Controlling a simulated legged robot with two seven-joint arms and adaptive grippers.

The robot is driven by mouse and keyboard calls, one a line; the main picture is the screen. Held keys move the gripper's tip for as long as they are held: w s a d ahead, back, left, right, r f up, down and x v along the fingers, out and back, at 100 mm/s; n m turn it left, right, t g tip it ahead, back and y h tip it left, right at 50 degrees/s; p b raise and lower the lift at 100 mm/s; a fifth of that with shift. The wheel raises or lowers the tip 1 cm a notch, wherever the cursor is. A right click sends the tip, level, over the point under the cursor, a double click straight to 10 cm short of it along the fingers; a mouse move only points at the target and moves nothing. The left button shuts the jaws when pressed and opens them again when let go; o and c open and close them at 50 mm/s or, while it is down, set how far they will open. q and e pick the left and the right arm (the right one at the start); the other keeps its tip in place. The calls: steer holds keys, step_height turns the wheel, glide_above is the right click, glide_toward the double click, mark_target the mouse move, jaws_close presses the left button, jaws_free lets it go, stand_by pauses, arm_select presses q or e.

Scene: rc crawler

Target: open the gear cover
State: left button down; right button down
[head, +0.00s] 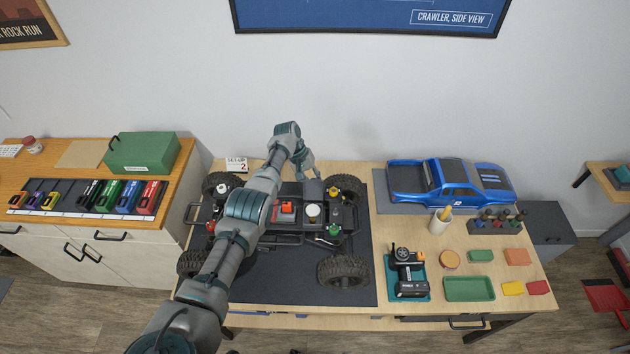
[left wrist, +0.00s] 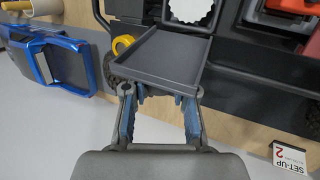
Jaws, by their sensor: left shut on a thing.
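The crawler chassis (head: 290,232) with its big black tyres sits on a dark mat on the bench. My left arm reaches across it, and my left gripper (head: 305,172) is at its far side. In the left wrist view, my left gripper (left wrist: 158,94) is shut on the near edge of the gear cover (left wrist: 158,60), a dark grey tray-like lid with a raised rim. A white toothed gear (left wrist: 188,10) shows uncovered just beyond the lid, at the picture's top. The lid's hinge line is hard to make out. My right gripper is not in view.
A blue truck body (head: 450,182) lies on a grey mat to the right. A set-up card (head: 236,165) stands at the back left of the bench. A controller (head: 408,272), a pen cup (head: 440,221) and small trays fill the right side. My arm passes over the chassis.

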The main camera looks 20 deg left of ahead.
arm_select(q)
steer(key=c, duration=1.2)
jaws_free()
steer(key=shift+a, duration=0.2)
steer(key=shift+o, duration=1.4)
steer(key=shift+a, duration=0.1)
steer(key=shift+a+f, duration=0.1)
steer(key=shift+r, duration=0.2)
steer(key=v, duration=1.1)
steer(key=shift+a+r, duration=0.2)
steer(key=shift+a, duration=0.15)
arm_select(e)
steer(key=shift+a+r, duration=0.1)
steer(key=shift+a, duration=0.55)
arm_select(q)
steer(key=shift+d, duration=0.2)
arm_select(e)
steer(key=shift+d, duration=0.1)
